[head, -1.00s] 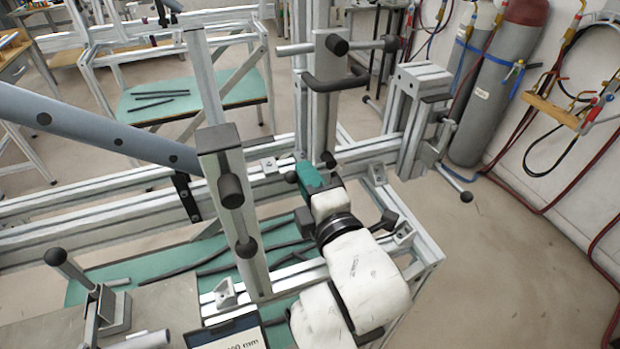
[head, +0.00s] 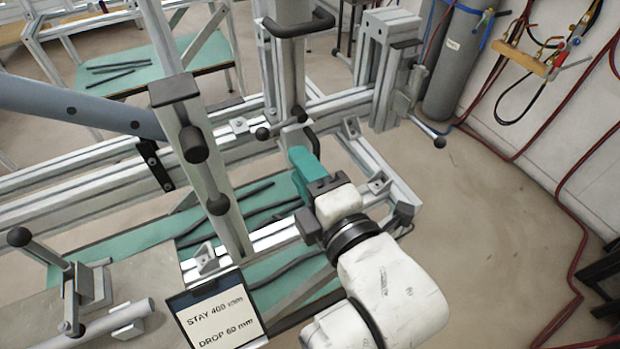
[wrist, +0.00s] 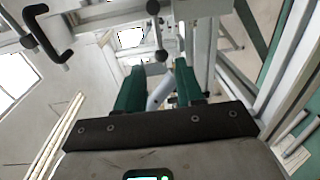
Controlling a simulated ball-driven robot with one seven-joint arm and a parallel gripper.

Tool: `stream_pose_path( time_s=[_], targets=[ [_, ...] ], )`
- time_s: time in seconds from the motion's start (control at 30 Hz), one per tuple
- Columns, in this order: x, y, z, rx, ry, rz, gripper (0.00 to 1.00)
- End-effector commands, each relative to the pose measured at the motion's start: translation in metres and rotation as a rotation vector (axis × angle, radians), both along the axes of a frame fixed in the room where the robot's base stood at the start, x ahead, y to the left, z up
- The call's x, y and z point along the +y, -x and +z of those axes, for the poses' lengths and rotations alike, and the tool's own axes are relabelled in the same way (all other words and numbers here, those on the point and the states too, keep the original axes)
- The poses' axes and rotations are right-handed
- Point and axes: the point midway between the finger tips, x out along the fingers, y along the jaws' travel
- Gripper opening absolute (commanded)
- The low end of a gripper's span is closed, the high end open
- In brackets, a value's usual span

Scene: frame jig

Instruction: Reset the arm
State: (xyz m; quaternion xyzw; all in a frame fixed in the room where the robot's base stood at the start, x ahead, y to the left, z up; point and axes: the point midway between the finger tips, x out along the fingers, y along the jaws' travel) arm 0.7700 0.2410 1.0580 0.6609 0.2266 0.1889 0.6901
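My gripper (head: 303,158), with teal fingers, is at the middle of the head view, in front of the aluminium frame jig (head: 250,125) and near the base of an upright post. In the wrist view my gripper (wrist: 160,85) has its two teal fingers apart. A pale grey bar (wrist: 161,92) shows in the gap between them. It seems to lie beyond the fingers, and I cannot tell whether it touches them. My white arm reaches in from the lower right of the head view.
An upright post with black knobs (head: 205,150) stands left of my gripper. A sign (head: 218,316) reads "STAY 400 mm, DROP 60 mm". Dark rods (head: 250,210) lie on the teal surface below. Gas cylinder (head: 452,60) stands back right.

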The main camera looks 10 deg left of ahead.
Motion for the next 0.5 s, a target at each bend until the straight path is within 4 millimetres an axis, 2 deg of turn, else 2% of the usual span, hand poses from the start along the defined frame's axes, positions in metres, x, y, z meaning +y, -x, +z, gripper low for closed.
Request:
stream_pose_path(
  time_s=[0.2,0.5],
  targets=[
    [-0.0091,0.0138,0.0006,0.001,0.001,0.000,0.37],
    [-0.0095,0.0144,0.0011,-0.001,0.001,0.001,0.37]
  ],
)
